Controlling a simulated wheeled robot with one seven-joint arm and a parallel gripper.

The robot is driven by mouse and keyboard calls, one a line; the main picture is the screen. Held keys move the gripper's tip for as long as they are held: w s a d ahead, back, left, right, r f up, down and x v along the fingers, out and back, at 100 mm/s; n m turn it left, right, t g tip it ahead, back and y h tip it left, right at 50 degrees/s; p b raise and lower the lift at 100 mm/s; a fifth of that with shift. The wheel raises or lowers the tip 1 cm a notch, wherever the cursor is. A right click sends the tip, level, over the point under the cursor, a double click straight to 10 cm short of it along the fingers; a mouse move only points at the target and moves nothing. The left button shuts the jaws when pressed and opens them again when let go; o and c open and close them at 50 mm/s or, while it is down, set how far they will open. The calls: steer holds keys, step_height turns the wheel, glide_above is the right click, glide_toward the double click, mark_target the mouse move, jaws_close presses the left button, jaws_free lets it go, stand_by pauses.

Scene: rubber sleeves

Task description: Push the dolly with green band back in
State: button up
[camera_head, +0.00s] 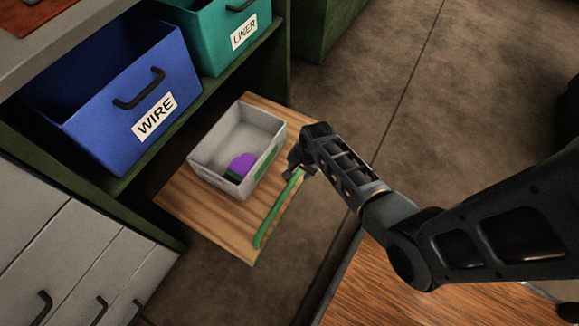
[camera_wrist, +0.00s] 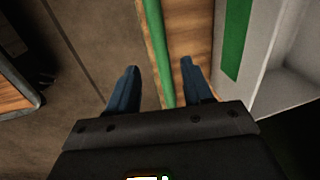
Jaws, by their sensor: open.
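The dolly is a wooden board (camera_head: 182,203) with a green band (camera_head: 275,212) along its front edge. It sticks out from under the shelf and carries a grey bin (camera_head: 213,185). My gripper (camera_head: 295,170) is open at the right part of the banded edge. In the wrist view, the green band (camera_wrist: 157,45) runs between the lines of my two fingertips (camera_wrist: 158,72), with bare wood on the right. I cannot tell whether the fingers touch the board. The band's far right end is partly hidden by my gripper.
The grey bin holds a purple thing (camera_head: 242,164) and has a green patch on its side. A blue WIRE bin (camera_head: 105,100) and a teal LINER bin (camera_head: 222,45) stand on the shelf above. Grey drawers (camera_head: 60,250) are at left; a wooden surface (camera_head: 420,290) is at lower right.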

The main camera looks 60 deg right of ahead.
mark_target(295, 178)
steer(key=f+b, duration=0.1)
steer(key=f, duration=0.1)
steer(key=w+f+b, duration=0.1)
steer(key=f, duration=0.2)
steer(key=f+b, duration=0.2)
steer(key=shift+w+f, duration=0.25)
jaws_close()
stand_by(0.4)
